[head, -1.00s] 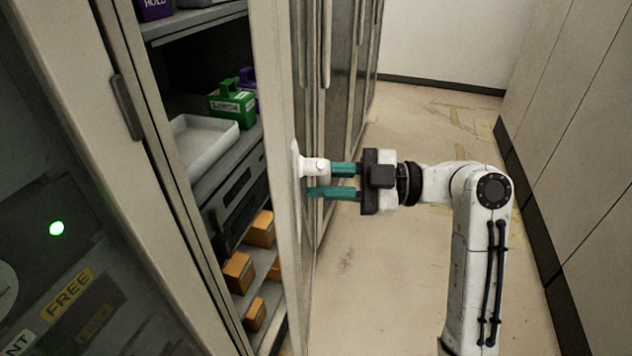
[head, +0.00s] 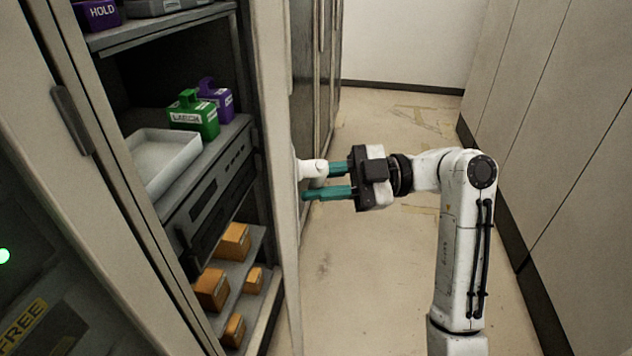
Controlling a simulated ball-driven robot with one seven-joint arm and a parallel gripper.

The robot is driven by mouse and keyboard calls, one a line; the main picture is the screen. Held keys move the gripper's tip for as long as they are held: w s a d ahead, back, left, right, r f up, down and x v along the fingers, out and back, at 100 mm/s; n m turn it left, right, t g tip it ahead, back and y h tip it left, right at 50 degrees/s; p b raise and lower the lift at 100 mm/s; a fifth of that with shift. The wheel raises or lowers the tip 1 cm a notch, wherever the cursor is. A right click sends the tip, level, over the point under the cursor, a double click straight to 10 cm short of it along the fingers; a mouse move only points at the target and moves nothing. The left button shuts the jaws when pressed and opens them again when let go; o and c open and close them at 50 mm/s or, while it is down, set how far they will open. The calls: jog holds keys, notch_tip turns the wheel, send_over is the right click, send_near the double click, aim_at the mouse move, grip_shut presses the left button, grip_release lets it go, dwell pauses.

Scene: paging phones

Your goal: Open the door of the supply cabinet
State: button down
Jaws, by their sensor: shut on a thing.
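The supply cabinet (head: 262,330) stands on the left with its door (head: 275,60) swung open, seen nearly edge-on, so its shelves show. A white handle (head: 312,169) sticks out from the door's outer face. My gripper (head: 328,181) has teal fingers and reaches in from the right. It is shut on the handle, with one finger behind it and one in front. The outer face of the door is mostly hidden by the steep view.
Inside are a white tray (head: 160,160), a green labelled box (head: 193,117), purple boxes (head: 222,103) and several orange boxes (head: 234,241). Another cabinet door (head: 30,190) is at the left. The floor aisle (head: 370,270) is clear, with a panelled wall (head: 560,150) at right.

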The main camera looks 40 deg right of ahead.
jog(key=shift+n+g+y, duration=0.5)
jog(key=shift+n+g, duration=0.1)
jog(key=shift+g, duration=0.2)
jog(key=shift+b+v, duration=0.5)
jog(key=shift+v, duration=2.15)
jog(key=shift+w+d, duration=0.1)
jog(key=shift+w, duration=0.05)
jog(key=shift+n+g+y, duration=0.4)
jog(key=shift+n+g, duration=0.2)
jog(key=shift+g, duration=0.3)
jog(key=shift+b+v, duration=1.15)
jog(key=shift+v, duration=1.6)
jog(key=shift+d, duration=0.1)
